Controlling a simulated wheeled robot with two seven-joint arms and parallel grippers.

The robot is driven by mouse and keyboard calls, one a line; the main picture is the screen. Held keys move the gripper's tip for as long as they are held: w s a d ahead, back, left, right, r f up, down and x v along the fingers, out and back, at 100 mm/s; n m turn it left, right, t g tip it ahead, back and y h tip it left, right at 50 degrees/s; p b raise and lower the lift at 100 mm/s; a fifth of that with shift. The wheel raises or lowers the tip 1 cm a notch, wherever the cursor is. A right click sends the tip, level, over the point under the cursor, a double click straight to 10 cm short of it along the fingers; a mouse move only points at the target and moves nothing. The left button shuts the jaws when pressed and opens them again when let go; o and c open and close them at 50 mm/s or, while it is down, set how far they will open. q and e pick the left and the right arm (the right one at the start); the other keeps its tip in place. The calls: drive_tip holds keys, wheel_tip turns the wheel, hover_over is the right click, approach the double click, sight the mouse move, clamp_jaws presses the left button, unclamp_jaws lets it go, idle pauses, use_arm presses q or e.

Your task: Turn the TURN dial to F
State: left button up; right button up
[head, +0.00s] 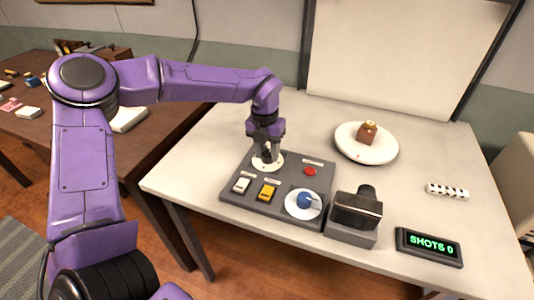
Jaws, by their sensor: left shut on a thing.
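A dark grey control panel (240,202) lies on the white table. My left gripper (266,153) reaches down onto the panel's back left dial, a white disc (276,164). It is shut on that dial's knob, which the fingers mostly hide. A second dial, a white disc with a blue knob (304,200), sits at the front right of the panel. The small labels and dial letters are too small to read, so I cannot tell which dial is marked TURN or where its pointer stands. My right gripper is not in view.
The panel also has a white switch (241,185), a yellow switch (267,192) and a red button (310,171). A camera-like black device (357,209) stands to its right, near a "SHOTS 0" display (429,246). A plate (350,150) holds a brown cake (367,133) behind.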

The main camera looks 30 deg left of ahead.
sight(265, 154)
use_arm(q)
drive_tip(key=shift+w+n+b, duration=0.1)
drive_tip(key=shift+n+b, duration=0.35)
drive_tip(key=shift+n, duration=0.55)
drive_tip(key=shift+r, duration=0.1)
drive_tip(key=o, duration=1)
drive_tip(key=shift+o, duration=0.2)
wheel_tip(265, 154, up, 10)
drive_tip(key=shift+a+r+b, duration=0.2)
drive_tip(key=shift+b, duration=0.1)
drive_tip(key=shift+s, duration=0.2)
